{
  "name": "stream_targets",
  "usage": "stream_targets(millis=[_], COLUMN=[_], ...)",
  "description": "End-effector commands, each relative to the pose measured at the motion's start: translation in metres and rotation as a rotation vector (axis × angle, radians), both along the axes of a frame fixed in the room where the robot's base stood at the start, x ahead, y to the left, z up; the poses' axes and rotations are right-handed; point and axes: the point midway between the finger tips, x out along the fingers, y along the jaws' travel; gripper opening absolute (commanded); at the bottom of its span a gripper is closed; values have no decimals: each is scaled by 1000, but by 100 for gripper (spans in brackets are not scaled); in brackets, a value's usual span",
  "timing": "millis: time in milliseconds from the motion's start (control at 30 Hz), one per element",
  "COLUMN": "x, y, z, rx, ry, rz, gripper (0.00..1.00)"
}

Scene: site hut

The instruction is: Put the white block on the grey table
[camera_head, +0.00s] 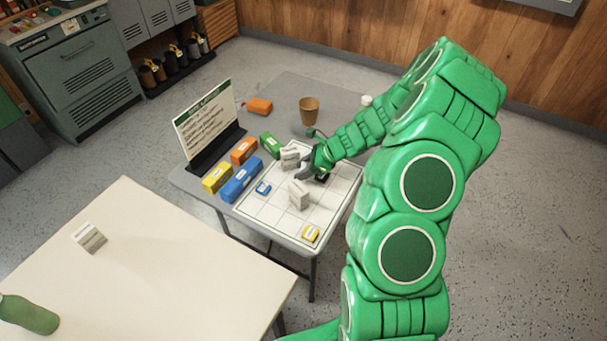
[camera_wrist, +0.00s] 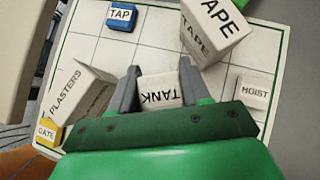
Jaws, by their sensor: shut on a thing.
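My gripper (camera_wrist: 158,74) is shut on a small white block marked TANK (camera_wrist: 160,91), with one finger on each side of it. In the head view my gripper (camera_head: 306,171) is low over the gridded white board (camera_head: 275,209) on the grey table (camera_head: 284,91). The held block is hidden there by my gripper, and I cannot tell whether it touches the board. Another small white block, marked HOIST (camera_wrist: 254,92), lies to the right in the wrist view.
White boxes marked TAPE (camera_wrist: 215,32) and PLASTERS (camera_wrist: 75,91) stand close on either side of my gripper. Small blue (camera_head: 263,187) and yellow (camera_head: 310,233) blocks lie on the board. A sign (camera_head: 207,120) and brown cup (camera_head: 309,110) stand behind. A cream table (camera_head: 170,260) is in front.

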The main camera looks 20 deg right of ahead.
Motion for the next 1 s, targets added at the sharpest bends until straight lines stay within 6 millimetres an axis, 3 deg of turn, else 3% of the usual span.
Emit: stream_targets(millis=[333, 633, 767, 1000], x=[0, 7, 26, 80], y=[0, 3, 14, 54], z=[51, 69, 72, 82], rx=[1, -3, -5, -10], ry=[-3, 1, 6, 8], rz=[1, 0, -2, -4], gripper=[10, 10, 10, 10])
